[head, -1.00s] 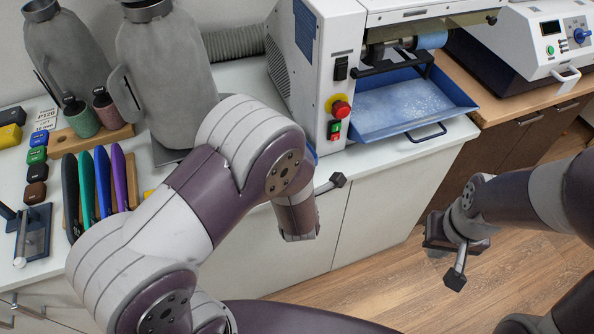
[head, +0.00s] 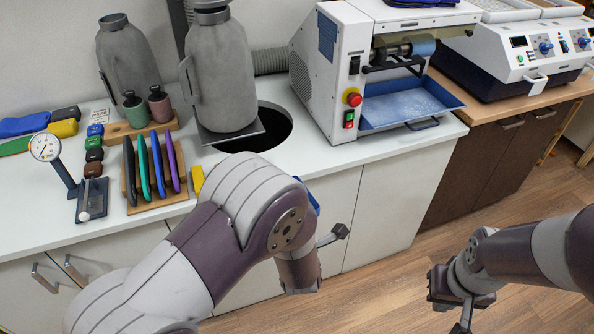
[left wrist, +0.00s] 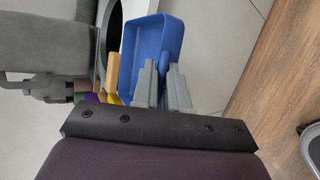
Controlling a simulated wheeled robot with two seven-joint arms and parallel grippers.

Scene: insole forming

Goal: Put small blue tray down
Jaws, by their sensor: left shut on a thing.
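A small blue tray (left wrist: 153,38) shows in the left wrist view, at the fingertips of my left gripper (left wrist: 161,70). In the head view my left arm hides nearly all of the tray; only a blue sliver (head: 312,197) shows beside the wrist. One part of the left gripper (head: 334,235) sticks out there, in front of the cabinet. My right gripper (head: 462,300) hangs empty over the floor at the lower right; its finger gap is unclear.
The white counter (head: 270,172) holds a grey canister (head: 222,80) beside a round dark hole (head: 272,128), a rack of coloured tools (head: 150,170) and a dial gauge (head: 45,147). A grinding machine (head: 335,75) with a larger blue catch tray (head: 410,103) stands right. Bare counter lies before the hole.

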